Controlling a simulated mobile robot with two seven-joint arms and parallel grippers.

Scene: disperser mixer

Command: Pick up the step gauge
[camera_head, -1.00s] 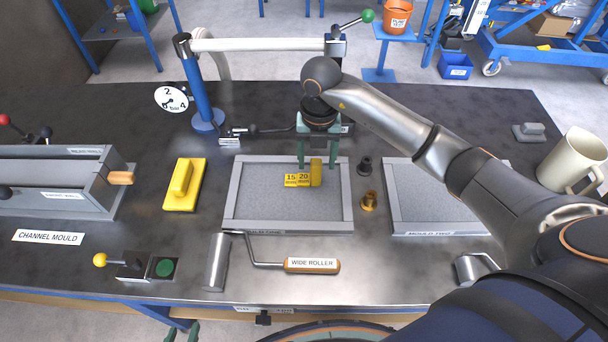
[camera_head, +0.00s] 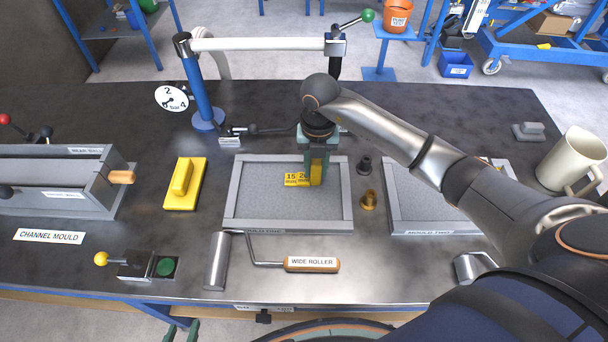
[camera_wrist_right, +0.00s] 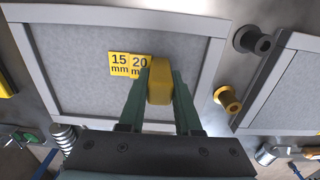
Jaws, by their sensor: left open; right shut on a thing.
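The step gauge is yellow, with plates marked 15 and 20 mm (camera_head: 297,179) and an upright grip block. It is at the grey tray labelled mould one (camera_head: 240,215), right of its middle. My right gripper (camera_head: 317,176) comes down from above, shut on the grip block. In the right wrist view the green fingers (camera_wrist_right: 160,98) lie on both sides of the yellow block (camera_wrist_right: 160,78), and the plates show to its left. I cannot tell whether the gauge touches the tray bed. My left gripper (camera_head: 181,333) is open and empty at the bottom edge, below the table front.
A yellow float (camera_head: 184,184) lies left of the tray. The wide roller (camera_head: 312,265) lies in front. A dark knob (camera_head: 364,165) and a brass knob (camera_head: 368,200) stand between the trays. The channel mould (camera_head: 60,185) is far left, a mug (camera_head: 572,160) far right.

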